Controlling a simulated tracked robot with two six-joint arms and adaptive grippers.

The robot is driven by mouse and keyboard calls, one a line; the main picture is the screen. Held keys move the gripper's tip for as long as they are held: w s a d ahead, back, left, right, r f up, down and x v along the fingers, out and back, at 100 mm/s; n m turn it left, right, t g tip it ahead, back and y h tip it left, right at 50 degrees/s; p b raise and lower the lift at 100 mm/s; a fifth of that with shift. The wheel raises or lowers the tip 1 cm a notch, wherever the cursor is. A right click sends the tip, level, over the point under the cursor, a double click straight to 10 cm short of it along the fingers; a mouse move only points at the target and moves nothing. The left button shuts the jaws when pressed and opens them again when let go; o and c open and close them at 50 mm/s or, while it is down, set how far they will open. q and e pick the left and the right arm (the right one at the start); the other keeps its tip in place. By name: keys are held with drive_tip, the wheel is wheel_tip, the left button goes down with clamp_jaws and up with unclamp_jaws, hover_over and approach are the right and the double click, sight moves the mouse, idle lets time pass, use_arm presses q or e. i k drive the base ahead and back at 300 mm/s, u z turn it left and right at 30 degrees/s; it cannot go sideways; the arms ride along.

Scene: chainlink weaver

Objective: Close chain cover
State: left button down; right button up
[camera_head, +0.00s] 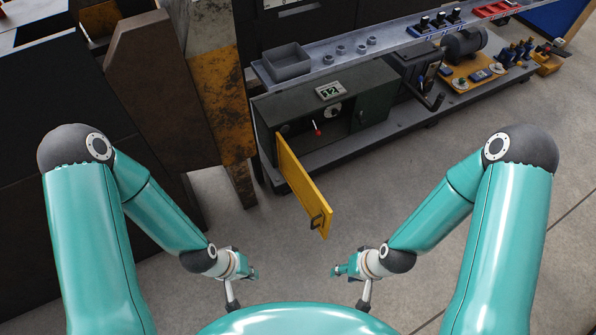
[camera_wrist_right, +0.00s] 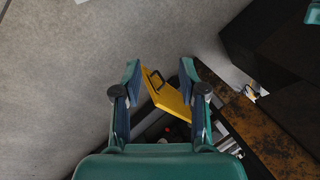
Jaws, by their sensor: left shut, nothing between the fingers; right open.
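The yellow chain cover (camera_head: 302,186) stands swung open from the left part of the dark machine housing (camera_head: 322,105) in the head view. A dark handle (camera_head: 317,220) is near its free end. The opening behind it shows a small red-tipped part (camera_head: 317,127). My left gripper (camera_head: 253,272) is shut and empty, below and left of the cover. My right gripper (camera_head: 338,270) is below and slightly right of the cover, apart from it. In the right wrist view the right gripper (camera_wrist_right: 157,75) is open, with the cover (camera_wrist_right: 167,95) and its handle showing between and beyond the fingers.
A rusty yellow-black post (camera_head: 223,90) stands left of the housing. A grey open box (camera_head: 287,62) sits on the shelf above it. A dark crank handle (camera_head: 437,100) and a motor (camera_head: 464,43) are further right. The floor (camera_head: 390,190) around the cover is clear.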

sight(320, 214)
drive_tip(key=z, duration=0.25)
drive_tip(key=i, duration=0.45)
drive_tip(key=u, duration=1.1)
drive_tip(key=k, duration=0.55)
drive_tip(key=i, duration=0.5)
drive_tip(key=z, duration=0.05)
